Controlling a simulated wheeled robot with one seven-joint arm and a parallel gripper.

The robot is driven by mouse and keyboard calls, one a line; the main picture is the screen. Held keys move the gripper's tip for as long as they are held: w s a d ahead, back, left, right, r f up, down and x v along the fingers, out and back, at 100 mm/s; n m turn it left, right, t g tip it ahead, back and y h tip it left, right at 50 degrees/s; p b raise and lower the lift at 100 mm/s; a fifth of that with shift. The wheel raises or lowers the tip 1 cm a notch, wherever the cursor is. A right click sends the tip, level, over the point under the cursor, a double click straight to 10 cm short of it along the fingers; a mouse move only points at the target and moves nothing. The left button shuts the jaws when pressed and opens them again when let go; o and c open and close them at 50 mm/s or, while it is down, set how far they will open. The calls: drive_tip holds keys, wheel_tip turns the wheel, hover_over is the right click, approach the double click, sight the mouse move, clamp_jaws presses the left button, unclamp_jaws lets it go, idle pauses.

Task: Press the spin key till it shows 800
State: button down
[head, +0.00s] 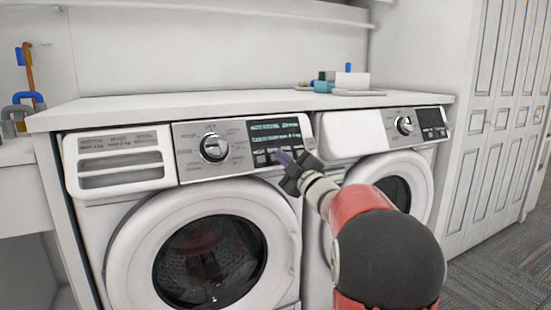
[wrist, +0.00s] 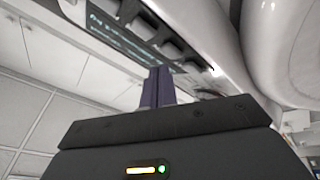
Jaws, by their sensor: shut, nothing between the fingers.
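The left washing machine (head: 120,235) has a control panel with a round dial (head: 214,147) and a dark display (head: 275,131) with rows of light text. The text is too small to read, so the spin value cannot be told. A row of keys (head: 262,159) lies below the display; in the wrist view the keys (wrist: 166,45) run along the display's edge. My gripper (head: 284,158) is shut and empty, its fingertips in front of the right part of the key row. In the wrist view the closed fingers (wrist: 158,86) point toward the keys; contact cannot be told.
A second machine (head: 335,140) with its own dial and display stands to the right. A white countertop (head: 200,105) covers both, with small items (head: 325,84) at the back right. Blue and orange items (head: 25,85) stand at far left. Carpet (head: 490,265) is open at right.

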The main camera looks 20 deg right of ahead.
idle(0.3)
drive_tip(key=shift+w+f+b, duration=0.2)
drive_tip(key=shift+w+b, duration=0.2)
drive_tip(key=shift+w+f, duration=0.15)
drive_tip(key=shift+w, duration=0.15)
idle(0.6)
idle(0.3)
drive_tip(key=shift+s+r+b, duration=0.35)
drive_tip(key=shift+s+b, duration=0.05)
drive_tip(key=shift+s, duration=0.3)
drive_tip(key=s, duration=0.1)
drive_tip(key=s+r, duration=0.1)
drive_tip(key=s, duration=0.1)
drive_tip(key=s+r, duration=0.1)
drive_tip(key=shift+s+r, duration=0.15)
drive_tip(key=shift+s, duration=0.1)
idle(1.5)
